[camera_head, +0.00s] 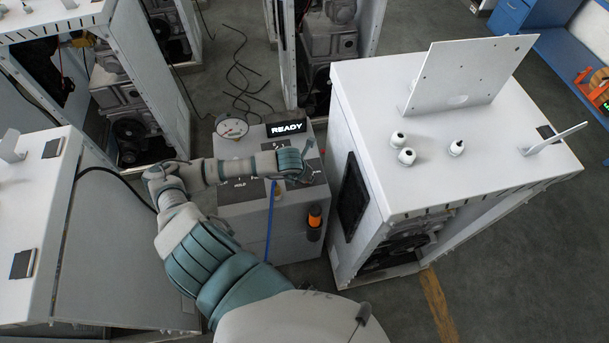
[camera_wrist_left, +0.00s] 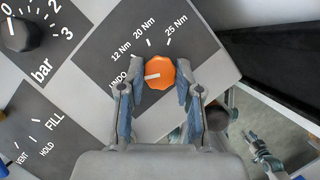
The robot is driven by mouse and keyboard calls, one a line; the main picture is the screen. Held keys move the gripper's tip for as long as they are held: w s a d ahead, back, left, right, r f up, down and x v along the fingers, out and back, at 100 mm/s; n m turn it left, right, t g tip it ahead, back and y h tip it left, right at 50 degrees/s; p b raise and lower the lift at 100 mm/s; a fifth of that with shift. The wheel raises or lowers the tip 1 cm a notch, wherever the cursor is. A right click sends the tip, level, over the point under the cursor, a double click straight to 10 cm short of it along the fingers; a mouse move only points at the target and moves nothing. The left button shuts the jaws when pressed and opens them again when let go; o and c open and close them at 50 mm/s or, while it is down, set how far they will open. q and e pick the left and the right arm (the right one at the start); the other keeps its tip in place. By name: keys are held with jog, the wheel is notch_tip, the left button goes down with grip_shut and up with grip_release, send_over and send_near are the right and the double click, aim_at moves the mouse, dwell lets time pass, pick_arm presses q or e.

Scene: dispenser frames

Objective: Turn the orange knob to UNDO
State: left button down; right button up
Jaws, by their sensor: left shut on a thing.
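The orange knob (camera_wrist_left: 160,73) sits on a dark label plate (camera_wrist_left: 115,45) marked UNDO, 12 Nm, 20 Nm and 25 Nm. The white mark on the knob points left, roughly toward the UNDO label (camera_wrist_left: 118,80). My left gripper (camera_wrist_left: 160,80) is shut on the knob, one finger on each side. In the head view my left gripper (camera_head: 307,162) is over the top of the grey dispenser (camera_head: 240,236) and hides the knob there.
The dispenser's display (camera_head: 286,127) reads READY, with a round gauge (camera_head: 232,127) beside it. An orange-and-black tool (camera_head: 314,218) hangs on its front near a blue hose (camera_head: 270,220). A white cabinet (camera_head: 445,170) stands close at the right. A black bar knob (camera_wrist_left: 18,34) is at upper left.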

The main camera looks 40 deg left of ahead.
pick_arm(q)
jog(key=c, duration=1.1)
grip_release()
jog(key=shift+w+a+r, duration=0.15)
jog(key=shift+w+r, duration=0.05)
jog(key=o, duration=0.3)
jog(key=shift+f, duration=0.15)
jog(key=shift+s, duration=0.1)
jog(key=v, duration=1.1)
jog(key=shift+s+r, duration=0.15)
jog(key=shift+r, duration=0.2)
